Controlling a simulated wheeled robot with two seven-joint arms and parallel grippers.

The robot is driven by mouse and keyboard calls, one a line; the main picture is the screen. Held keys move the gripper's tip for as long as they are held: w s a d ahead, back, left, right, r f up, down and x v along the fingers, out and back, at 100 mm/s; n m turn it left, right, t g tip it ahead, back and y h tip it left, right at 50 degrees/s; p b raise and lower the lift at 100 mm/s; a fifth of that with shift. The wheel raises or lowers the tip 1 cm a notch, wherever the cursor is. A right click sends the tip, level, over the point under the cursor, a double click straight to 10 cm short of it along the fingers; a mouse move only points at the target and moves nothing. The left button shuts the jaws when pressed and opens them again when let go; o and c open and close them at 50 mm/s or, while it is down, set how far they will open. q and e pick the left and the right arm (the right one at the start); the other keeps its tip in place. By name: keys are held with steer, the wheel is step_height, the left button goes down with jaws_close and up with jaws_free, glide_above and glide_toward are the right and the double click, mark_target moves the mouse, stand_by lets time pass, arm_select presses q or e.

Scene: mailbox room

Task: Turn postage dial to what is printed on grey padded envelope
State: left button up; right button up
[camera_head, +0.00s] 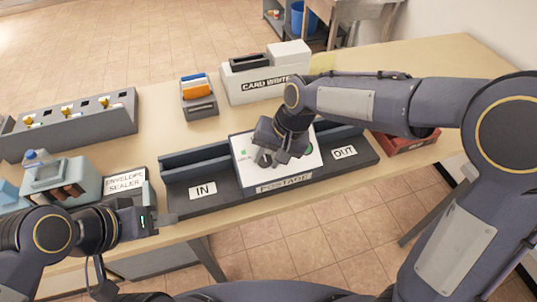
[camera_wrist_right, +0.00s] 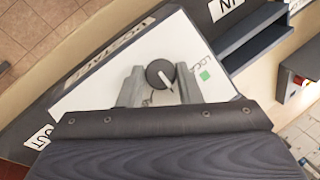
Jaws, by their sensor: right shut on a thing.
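The postage dial (camera_wrist_right: 160,74) is a dark round knob with a white pointer, on the white top of the postage machine (camera_head: 313,158). The right wrist view shows it between the two fingers of my right gripper (camera_wrist_right: 160,85), which is shut on it. In the head view the right gripper (camera_head: 264,158) comes down over the dial and partly hides it. A green mark and partly covered letters show beside the dial. My left gripper (camera_head: 160,219) is near the table's front edge, left of the IN sign, and looks empty. I cannot make out a grey padded envelope.
The envelope sealer (camera_head: 125,182) stands to the left, close to my left arm. A card writer (camera_head: 268,85), a small box with orange and blue cards (camera_head: 198,100) and a grey switch rack (camera_head: 70,122) stand behind. A red box (camera_head: 408,140) is at the right.

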steer(key=shift+a+r+n+h+p, duration=0.1)
steer(key=shift+n+h+p, duration=0.3)
steer(key=shift+n, duration=0.2)
steer(key=shift+a+r+n+h+p, duration=0.1)
steer(key=shift+n+h+p, duration=0.2)
steer(key=shift+n+p, duration=0.25)
steer(key=shift+n+h+p, duration=0.35)
steer(key=shift+n+h, duration=0.25)
steer(key=shift+n, duration=0.55)
steer(key=shift+a+f+n+h, duration=0.15)
steer(key=shift+n+h, duration=0.55)
steer(key=shift+n, duration=0.4)
steer(key=shift+a+n+t+h, duration=0.1)
steer(key=shift+n+t+h, duration=0.55)
steer(key=shift+n, duration=0.85)
steer(key=shift+s, duration=0.1)
steer(key=o, duration=1)
steer(key=shift+c, duration=0.2)
steer(key=v, duration=0.8)
